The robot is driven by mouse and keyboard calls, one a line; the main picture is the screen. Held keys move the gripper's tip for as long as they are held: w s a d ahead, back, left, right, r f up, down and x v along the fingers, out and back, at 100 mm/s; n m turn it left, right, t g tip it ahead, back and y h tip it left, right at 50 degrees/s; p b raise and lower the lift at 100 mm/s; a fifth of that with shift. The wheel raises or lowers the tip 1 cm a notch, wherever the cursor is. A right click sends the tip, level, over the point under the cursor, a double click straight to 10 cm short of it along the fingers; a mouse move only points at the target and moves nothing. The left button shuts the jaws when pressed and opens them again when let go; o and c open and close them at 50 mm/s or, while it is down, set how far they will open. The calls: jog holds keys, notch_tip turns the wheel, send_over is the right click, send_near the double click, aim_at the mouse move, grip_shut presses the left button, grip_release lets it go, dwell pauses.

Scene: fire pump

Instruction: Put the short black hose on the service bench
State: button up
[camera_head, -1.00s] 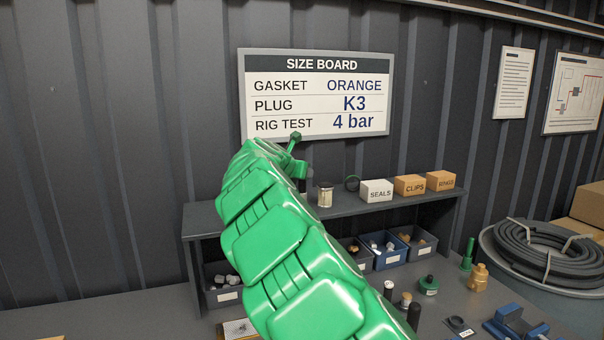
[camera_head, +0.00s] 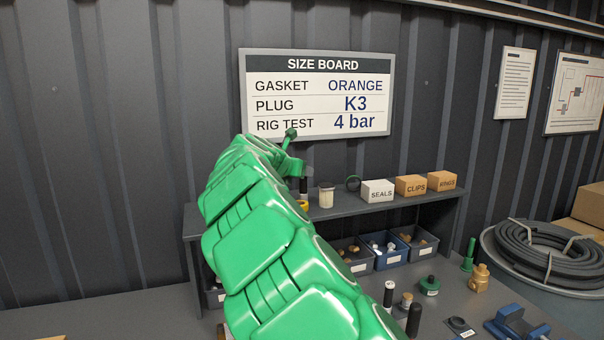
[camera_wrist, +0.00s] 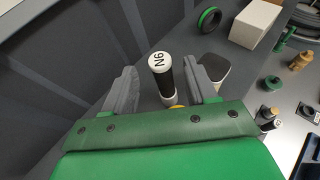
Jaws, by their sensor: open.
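A short black cylinder with a white end marked N6 (camera_wrist: 161,72) stands between my gripper's fingers in the wrist view; it looks like the short black hose, though I cannot be sure. In the head view its dark body (camera_head: 303,186) shows at the shelf, above a yellow ring (camera_head: 303,205). My gripper (camera_wrist: 163,82) is open, one finger on each side of it, with no clear grip. In the head view my green arm hides most of the gripper. The service bench (camera_head: 120,318) is the grey surface below the shelf.
A pale can (camera_head: 326,195) stands just right of the cylinder, close to a finger. A green-black ring (camera_head: 353,183) and a SEALS box (camera_head: 377,191) follow along the shelf (camera_head: 420,199). Bins (camera_head: 380,252) sit below.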

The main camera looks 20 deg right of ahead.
jog(key=shift+v, duration=4.35)
jog(key=shift+d, duration=0.1)
jog(key=d+f+m+t+y, duration=0.25)
jog(key=d+m+y, duration=0.25)
jog(key=m+y, duration=0.5)
jog(key=d+f+m+t+y, duration=0.2)
jog(key=d+m+t+y, duration=0.2)
jog(key=d+m+y, duration=0.55)
jog(key=shift+w+a+m+h, duration=0.45)
jog(key=shift+w+a+m, duration=0.1)
jog(key=shift+w+a, duration=1.3)
jog(key=shift+w+a+m+h, duration=0.45)
jog(key=shift+w+a, duration=1.1)
jog(key=shift+w, duration=0.55)
